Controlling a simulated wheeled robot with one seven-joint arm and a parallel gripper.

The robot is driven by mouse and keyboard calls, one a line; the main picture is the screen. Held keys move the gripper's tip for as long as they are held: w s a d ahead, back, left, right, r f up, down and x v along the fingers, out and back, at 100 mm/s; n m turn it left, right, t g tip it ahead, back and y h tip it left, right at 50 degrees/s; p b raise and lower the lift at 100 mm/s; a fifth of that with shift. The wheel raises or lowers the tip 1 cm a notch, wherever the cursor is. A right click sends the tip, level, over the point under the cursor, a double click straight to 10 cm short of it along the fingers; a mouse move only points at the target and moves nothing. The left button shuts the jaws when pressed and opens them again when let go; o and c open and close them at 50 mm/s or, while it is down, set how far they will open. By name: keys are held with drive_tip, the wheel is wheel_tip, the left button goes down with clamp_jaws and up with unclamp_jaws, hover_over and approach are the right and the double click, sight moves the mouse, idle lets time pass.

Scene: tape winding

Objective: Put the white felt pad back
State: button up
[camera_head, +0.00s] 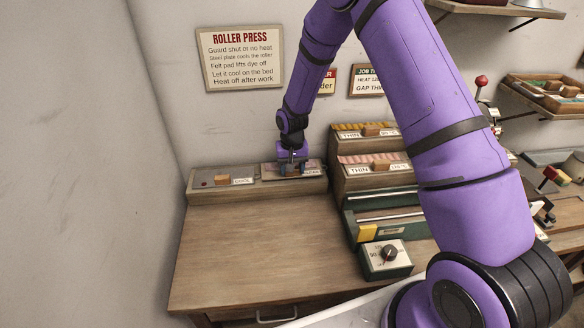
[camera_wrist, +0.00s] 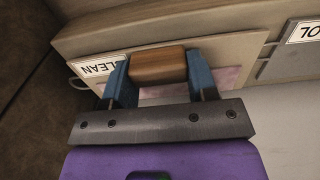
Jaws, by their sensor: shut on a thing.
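My gripper (camera_head: 291,165) is at the right half of the low wooden stand (camera_head: 198,191) at the back of the bench. In the wrist view its blue fingers (camera_wrist: 160,80) are shut on the brown wooden handle (camera_wrist: 158,66) of the pad. The pale felt pad (camera_wrist: 228,56) shows behind the fingers, with a pinkish stained strip along one edge. The CLEAN label (camera_wrist: 100,68) is beside the handle. The pad is at the CLEAN place; I cannot tell whether it rests fully there. The fingers and gripper body hide part of it.
A wooden block handle (camera_head: 222,180) stands by the COOL label (camera_head: 243,181) on the stand's left. Card racks (camera_head: 367,150) labelled THIN, a green roller unit (camera_head: 385,215) and a dial box (camera_head: 388,258) stand right. The bench top (camera_head: 260,245) in front is clear.

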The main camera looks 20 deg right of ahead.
drive_tip(key=shift+f, duration=0.55)
drive_tip(key=o, duration=1)
wheel_tip(320, 180, up, 13)
drive_tip(key=shift+r, duration=0.15)
